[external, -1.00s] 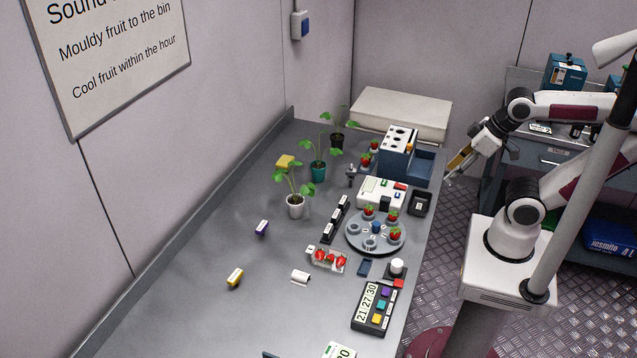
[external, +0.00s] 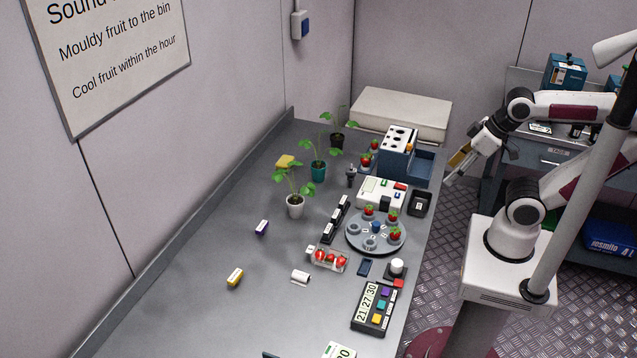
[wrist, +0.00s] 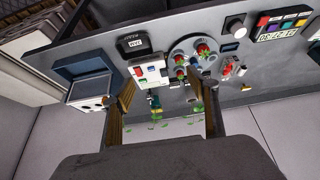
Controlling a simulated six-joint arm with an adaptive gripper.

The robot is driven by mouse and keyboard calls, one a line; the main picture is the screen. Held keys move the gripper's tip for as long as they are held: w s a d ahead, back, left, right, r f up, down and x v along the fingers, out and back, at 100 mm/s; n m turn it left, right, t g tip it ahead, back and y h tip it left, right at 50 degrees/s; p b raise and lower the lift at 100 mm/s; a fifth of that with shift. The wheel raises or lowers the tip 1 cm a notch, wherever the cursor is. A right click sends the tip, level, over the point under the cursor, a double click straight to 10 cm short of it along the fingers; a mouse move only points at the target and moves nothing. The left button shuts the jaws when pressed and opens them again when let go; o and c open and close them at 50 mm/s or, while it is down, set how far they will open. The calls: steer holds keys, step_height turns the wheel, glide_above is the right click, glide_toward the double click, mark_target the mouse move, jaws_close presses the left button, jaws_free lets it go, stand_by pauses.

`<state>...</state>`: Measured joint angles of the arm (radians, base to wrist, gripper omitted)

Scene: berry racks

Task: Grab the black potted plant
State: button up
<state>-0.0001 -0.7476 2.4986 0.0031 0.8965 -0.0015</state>
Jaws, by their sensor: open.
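The black potted plant (external: 337,140) stands upright at the far end of the grey bench, behind the teal potted plant (external: 318,171) and the white potted plant (external: 295,206). My gripper (external: 456,169) is open and empty, in the air off the bench's right edge, well apart from the plants. In the wrist view my two fingers (wrist: 163,100) stand spread, with small green leaves (wrist: 160,124) between them; which plant they belong to I cannot tell. The black pot cannot be made out in that view.
A blue rack (external: 397,150), a white device (external: 381,194) and a small black bin (external: 420,203) stand between my gripper and the plants. A round grey tray with strawberries (external: 354,236) is nearer. The bench's left middle is mostly clear.

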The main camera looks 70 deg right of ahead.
steer(key=w+a+r+m+t+y, duration=0.1)
steer(key=w+a+r+t, duration=0.2)
steer(key=w, duration=1.1)
steer(key=w+r+m+t, duration=0.2)
steer(key=w+r+t, duration=0.15)
steer(key=w, duration=1.05)
steer(key=w+d+f+m+h, duration=0.25)
steer(key=w+d, duration=0.35)
steer(key=w, duration=0.5)
steer(key=m+g+h, duration=0.6)
steer(key=m+h, duration=0.1)
steer(key=h, duration=0.4)
glide_toward(337, 137)
steer(key=shift+s+a+r+y, duration=0.25)
steer(key=shift+s+a+r, duration=0.15)
steer(key=shift+a+r, duration=0.1)
steer(key=shift+d+f, duration=0.1)
steer(key=shift+x, duration=2.95)
